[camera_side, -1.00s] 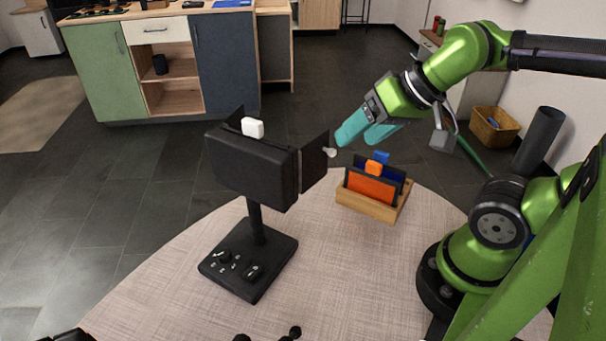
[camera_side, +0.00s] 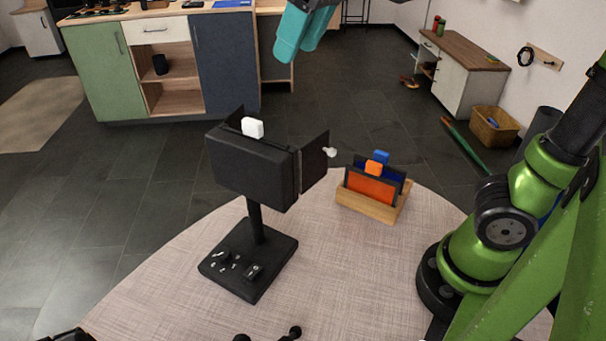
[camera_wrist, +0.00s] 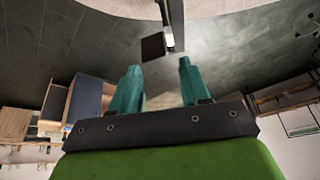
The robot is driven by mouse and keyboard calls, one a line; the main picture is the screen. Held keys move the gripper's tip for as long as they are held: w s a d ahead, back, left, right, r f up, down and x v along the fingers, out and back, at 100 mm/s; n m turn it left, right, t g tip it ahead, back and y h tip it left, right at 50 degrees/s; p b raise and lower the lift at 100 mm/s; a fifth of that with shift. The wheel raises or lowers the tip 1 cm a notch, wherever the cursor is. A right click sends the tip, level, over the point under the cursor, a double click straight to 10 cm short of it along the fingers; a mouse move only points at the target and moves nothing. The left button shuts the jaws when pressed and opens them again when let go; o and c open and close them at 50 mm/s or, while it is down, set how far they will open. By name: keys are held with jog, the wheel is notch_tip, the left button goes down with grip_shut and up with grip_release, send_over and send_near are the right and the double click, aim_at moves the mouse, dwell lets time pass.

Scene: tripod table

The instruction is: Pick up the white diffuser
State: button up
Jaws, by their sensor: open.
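The white tab of the diffuser (camera_side: 253,128) sticks up from the top of the black lamp head (camera_side: 250,167); the rest of it is hidden inside the lamp. My gripper (camera_side: 297,50) is open and empty, with teal fingers. In the side view it appears high above the lamp, up and to the right of the white tab, apart from it. In the wrist view my open fingers (camera_wrist: 159,68) point toward the lamp, whose dark side flap (camera_wrist: 153,47) shows beyond them. I cannot clearly make out the white tab there.
A wooden rack (camera_side: 365,205) with an orange-tabbed panel (camera_side: 371,188) and a blue-tabbed panel stands right of the lamp. A side flap with a pale knob (camera_side: 330,152) juts from the lamp's right. The lamp base (camera_side: 248,268) stands on the round table (camera_side: 330,270).

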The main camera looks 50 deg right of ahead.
notch_tip(320, 180, up, 2)
jog(key=a, duration=0.2)
send_near(254, 121)
jog(key=x, duration=0.9)
jog(key=shift+w+f, duration=0.1)
jog(key=shift+f, duration=0.05)
grip_shut()
